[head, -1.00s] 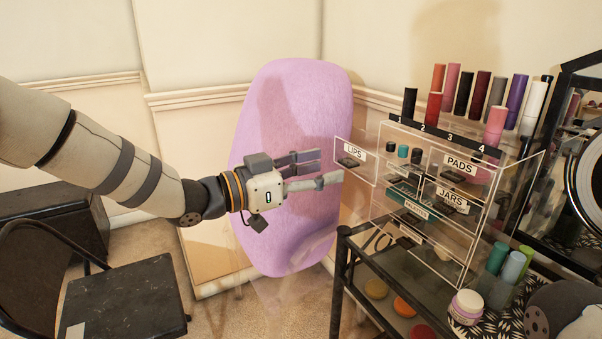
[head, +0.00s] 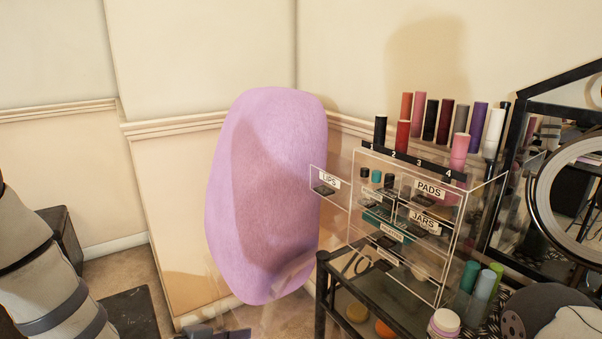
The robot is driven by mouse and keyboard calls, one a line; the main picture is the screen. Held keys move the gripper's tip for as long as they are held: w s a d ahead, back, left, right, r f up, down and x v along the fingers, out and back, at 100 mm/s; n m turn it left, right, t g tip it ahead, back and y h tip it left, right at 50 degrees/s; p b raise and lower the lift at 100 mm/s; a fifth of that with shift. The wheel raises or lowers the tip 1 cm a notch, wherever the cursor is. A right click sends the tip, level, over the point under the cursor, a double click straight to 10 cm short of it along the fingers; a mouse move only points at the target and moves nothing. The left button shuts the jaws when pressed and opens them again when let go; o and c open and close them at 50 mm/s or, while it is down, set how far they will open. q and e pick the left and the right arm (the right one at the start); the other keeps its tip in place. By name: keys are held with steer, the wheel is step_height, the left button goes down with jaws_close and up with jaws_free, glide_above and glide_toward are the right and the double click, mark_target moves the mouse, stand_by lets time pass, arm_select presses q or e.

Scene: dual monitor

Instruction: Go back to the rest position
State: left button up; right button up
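My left arm comes in at the lower left of the head view and runs down out of the picture. A dark part of my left gripper (head: 212,332) shows at the bottom edge; the rest is cut off, so its opening cannot be seen. My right arm shows only as a rounded grey and white part at the lower right corner; my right gripper is out of view.
Several lipstick tubes (head: 430,120) stand on top of the organizer. A round mirror (head: 575,190) is at the right. Green tubes (head: 480,283) and a small jar (head: 444,322) sit on the black cart (head: 335,270).

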arm_select(q)
steer(key=s+a+f+n+g+y+p, duration=0.1)
steer(key=s+a+f+n+g+y, duration=0.15)
steer(key=s+f, duration=0.65)
steer(key=s+a+f+n+g+y, duration=0.1)
steer(key=s+a+f+g+y, duration=0.25)
steer(key=s, duration=0.95)
steer(key=s+a+g+y, duration=0.1)
steer(key=s+a+g, duration=0.1)
steer(key=s, duration=0.6)
steer(key=s+a+f+g+y, duration=0.1)
steer(key=s+a, duration=0.3)
steer(key=s, duration=0.5)
steer(key=shift+n+g+p, duration=0.3)
steer(key=shift+n+g, duration=0.15)
steer(key=shift+g, duration=0.45)
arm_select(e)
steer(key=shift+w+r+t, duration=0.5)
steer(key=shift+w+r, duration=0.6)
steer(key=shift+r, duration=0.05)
